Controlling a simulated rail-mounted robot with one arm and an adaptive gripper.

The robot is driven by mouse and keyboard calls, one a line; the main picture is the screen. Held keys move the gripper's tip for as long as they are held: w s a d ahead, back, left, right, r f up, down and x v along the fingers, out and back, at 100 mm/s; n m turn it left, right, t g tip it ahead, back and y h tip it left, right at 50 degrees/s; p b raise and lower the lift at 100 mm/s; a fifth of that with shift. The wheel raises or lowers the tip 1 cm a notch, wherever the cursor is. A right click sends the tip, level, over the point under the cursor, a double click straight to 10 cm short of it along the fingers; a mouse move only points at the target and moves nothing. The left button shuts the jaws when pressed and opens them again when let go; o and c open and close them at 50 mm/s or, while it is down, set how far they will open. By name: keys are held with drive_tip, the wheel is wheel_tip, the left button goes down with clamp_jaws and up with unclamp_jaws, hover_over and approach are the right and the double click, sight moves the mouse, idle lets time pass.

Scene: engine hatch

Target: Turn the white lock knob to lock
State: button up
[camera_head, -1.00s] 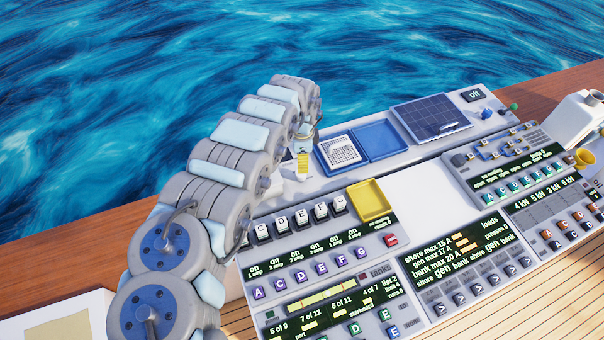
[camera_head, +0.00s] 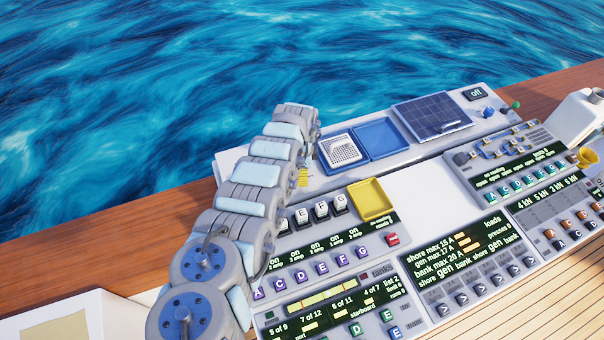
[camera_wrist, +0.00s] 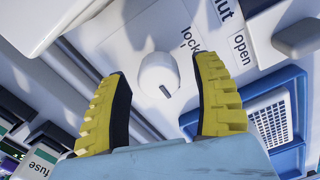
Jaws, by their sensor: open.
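The white lock knob (camera_wrist: 159,75) is round with a short dark slot mark, and it shows in the wrist view between and just beyond my two yellow fingers. A label reading "lock" (camera_wrist: 192,38) is beside it, and an "open" label (camera_wrist: 240,46) is further right. My gripper (camera_wrist: 165,90) is open, one finger on each side of the knob, and I cannot tell whether either touches it. In the head view my arm hides the knob, and only a small bit of the yellow fingers (camera_head: 303,178) shows.
A blue tray with a white grille (camera_wrist: 270,125) lies close to the right finger. A grey handle (camera_wrist: 298,35) is at the upper right.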

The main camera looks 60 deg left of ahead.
drive_tip(key=shift+f, duration=0.2)
clamp_jaws()
